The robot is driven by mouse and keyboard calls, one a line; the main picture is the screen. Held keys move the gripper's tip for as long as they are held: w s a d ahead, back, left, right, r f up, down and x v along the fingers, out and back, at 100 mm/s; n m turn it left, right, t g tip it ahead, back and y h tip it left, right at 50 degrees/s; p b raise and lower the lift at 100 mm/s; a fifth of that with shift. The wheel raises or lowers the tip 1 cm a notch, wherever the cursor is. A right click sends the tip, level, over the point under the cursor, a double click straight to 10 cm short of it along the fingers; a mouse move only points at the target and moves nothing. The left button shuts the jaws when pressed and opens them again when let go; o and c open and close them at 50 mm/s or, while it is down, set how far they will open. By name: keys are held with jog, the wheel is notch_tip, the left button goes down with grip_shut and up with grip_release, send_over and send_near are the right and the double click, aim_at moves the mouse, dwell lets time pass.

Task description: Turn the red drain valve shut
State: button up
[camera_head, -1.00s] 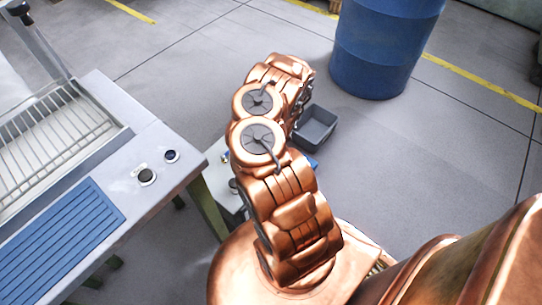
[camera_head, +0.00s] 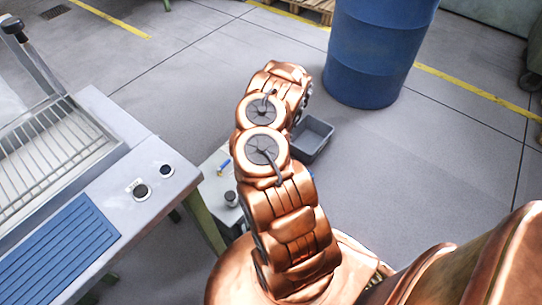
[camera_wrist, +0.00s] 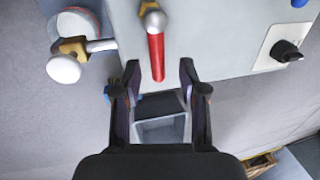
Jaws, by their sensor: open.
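In the wrist view the red valve handle (camera_wrist: 156,57) hangs from a metal valve body (camera_wrist: 153,18) on the face of a light grey box (camera_wrist: 205,35). My gripper (camera_wrist: 158,75) is open. Its two dark fingers stand one on each side of the handle's lower end, with gaps visible on both sides. I cannot tell how deep the handle lies between them. In the head view my arm hides the red valve and my gripper.
A grey bin (camera_wrist: 160,128) lies below the handle and also shows in the head view (camera_head: 312,138). A brass fitting with a white knob (camera_wrist: 64,69) is at left, a black knob (camera_wrist: 286,51) at right. A blue barrel (camera_head: 375,55) stands beyond on open floor.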

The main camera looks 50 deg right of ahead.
jog(key=shift+s+d+r, duration=0.1)
jog(key=shift+s+r, duration=0.25)
jog(key=shift+r, duration=0.4)
jog(key=shift+w+r, duration=0.1)
jog(key=shift+r, duration=0.3)
notch_tip(320, 180, up, 9)
jog(key=s, duration=0.2)
jog(key=shift+f, duration=0.2)
